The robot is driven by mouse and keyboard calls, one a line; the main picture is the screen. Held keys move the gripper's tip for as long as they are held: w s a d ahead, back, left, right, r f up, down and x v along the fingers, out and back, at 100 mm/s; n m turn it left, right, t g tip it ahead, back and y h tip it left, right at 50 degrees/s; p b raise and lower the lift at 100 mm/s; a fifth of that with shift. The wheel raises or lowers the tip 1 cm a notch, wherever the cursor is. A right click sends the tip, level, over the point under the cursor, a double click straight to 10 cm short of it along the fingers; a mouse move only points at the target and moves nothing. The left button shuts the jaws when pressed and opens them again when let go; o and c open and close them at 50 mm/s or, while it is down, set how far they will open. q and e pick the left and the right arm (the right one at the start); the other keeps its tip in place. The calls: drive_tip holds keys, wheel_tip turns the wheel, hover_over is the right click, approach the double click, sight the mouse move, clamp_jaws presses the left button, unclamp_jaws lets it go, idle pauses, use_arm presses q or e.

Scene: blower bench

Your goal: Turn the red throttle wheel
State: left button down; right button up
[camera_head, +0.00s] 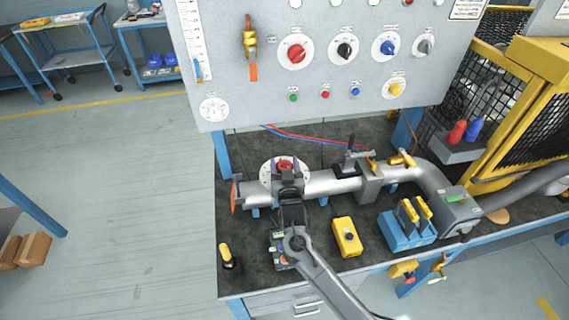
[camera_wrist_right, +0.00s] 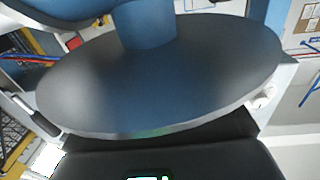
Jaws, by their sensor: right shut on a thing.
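The red throttle wheel (camera_head: 285,163) sits on a round white dial plate (camera_head: 267,173) on the grey pipe (camera_head: 325,184) at mid bench. In the head view my right gripper (camera_head: 290,168) reaches over the plate from the front, its fingers on either side of the wheel, shut on it. The gripper hides the near part of the wheel. In the right wrist view a large dark disc-like surface fills most of the picture, and the wheel cannot be made out there. My left gripper is not in view.
A panel (camera_head: 325,110) with coloured knobs and buttons stands behind. On the bench are a yellow box (camera_head: 347,237), a blue block with yellow handles (camera_head: 405,231) and a black and yellow item (camera_head: 229,257). A lever (camera_head: 350,150) rises right of the wheel.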

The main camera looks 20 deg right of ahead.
drive_tip(key=y, duration=0.1)
drive_tip(key=n+y+p, duration=0.1)
drive_tip(key=shift+d+r+n+t+y, duration=0.1)
drive_tip(key=shift+r+n+t+y, duration=0.05)
drive_tip(key=shift+n+t+y, duration=0.15)
drive_tip(key=n+y, duration=0.1)
drive_tip(key=y, duration=0.1)
drive_tip(key=shift+n+y+p, duration=0.35)
drive_tip(key=shift+n+y, duration=0.05)
drive_tip(key=n+y, duration=0.1)
drive_tip(key=y, duration=0.1)
drive_tip(key=shift+n+y, duration=0.4)
drive_tip(key=n+y, duration=0.1)
drive_tip(key=g+y+b, duration=0.1)
drive_tip(key=shift+f+n+y, duration=0.2)
drive_tip(key=shift+n+y, duration=0.1)
drive_tip(key=shift+n, duration=0.1)
drive_tip(key=n+g+y+b, duration=0.3)
drive_tip(key=y+b, duration=0.1)
drive_tip(key=b, duration=0.2)
drive_tip(key=n+g+y+b, duration=0.4)
drive_tip(key=b, duration=0.2)
drive_tip(key=shift+f+y, duration=0.1)
drive_tip(key=shift+y, duration=0.2)
drive_tip(key=shift+r+n+g+b, duration=0.2)
drive_tip(key=shift+n+g+b, duration=0.1)
drive_tip(key=shift+g+b, duration=0.15)
drive_tip(key=o, duration=1)
drive_tip(key=shift+c, duration=0.2)
